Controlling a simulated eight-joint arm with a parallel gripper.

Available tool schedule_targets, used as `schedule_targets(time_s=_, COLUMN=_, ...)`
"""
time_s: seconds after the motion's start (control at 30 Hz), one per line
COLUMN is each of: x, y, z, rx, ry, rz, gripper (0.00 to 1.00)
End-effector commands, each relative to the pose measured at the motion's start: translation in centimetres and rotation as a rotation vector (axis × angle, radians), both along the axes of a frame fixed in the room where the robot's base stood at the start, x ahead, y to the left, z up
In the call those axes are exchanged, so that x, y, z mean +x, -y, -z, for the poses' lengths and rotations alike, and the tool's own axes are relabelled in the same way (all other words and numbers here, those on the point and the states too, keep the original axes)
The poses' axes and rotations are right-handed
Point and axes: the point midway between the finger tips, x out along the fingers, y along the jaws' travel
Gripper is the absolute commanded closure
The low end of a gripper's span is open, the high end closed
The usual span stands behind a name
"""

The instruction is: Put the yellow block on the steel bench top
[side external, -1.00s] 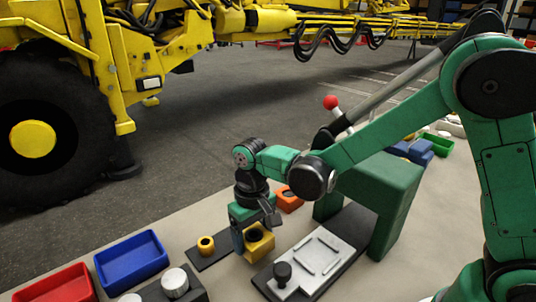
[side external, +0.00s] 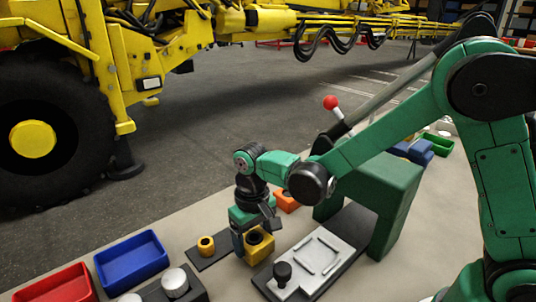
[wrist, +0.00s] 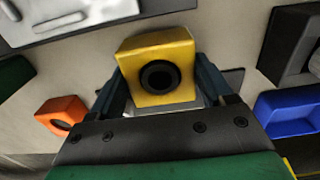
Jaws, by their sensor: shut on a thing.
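The yellow block (side external: 262,251), a cube with a dark round hole, is between the fingers of my gripper (side external: 252,243), low over the pale bench top (side external: 225,282). In the wrist view the yellow block (wrist: 185,92) fills the space between both fingers of my gripper (wrist: 160,88), its hole facing the camera. My gripper is shut on it. I cannot tell whether the block's underside touches the bench top.
A pale plate (side external: 312,258) with a black knob lies right of the block. A green arch-shaped press (side external: 385,185) stands behind it. A small orange-yellow part (side external: 206,246) on a dark strip is left. Blue (side external: 131,263) and red (side external: 55,287) bins are further left. An orange block (side external: 287,201) is behind.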

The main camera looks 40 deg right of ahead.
Motion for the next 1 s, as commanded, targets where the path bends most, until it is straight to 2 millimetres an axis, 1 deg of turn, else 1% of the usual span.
schedule_targets(time_s=0.57, x=0.0, y=0.0, z=0.3, rx=0.0, ry=0.0, rz=0.0, gripper=0.77)
schedule_targets(time_s=1.0, x=0.0, y=0.0, z=1.6, rx=0.0, ry=0.0, rz=0.0, gripper=0.77)
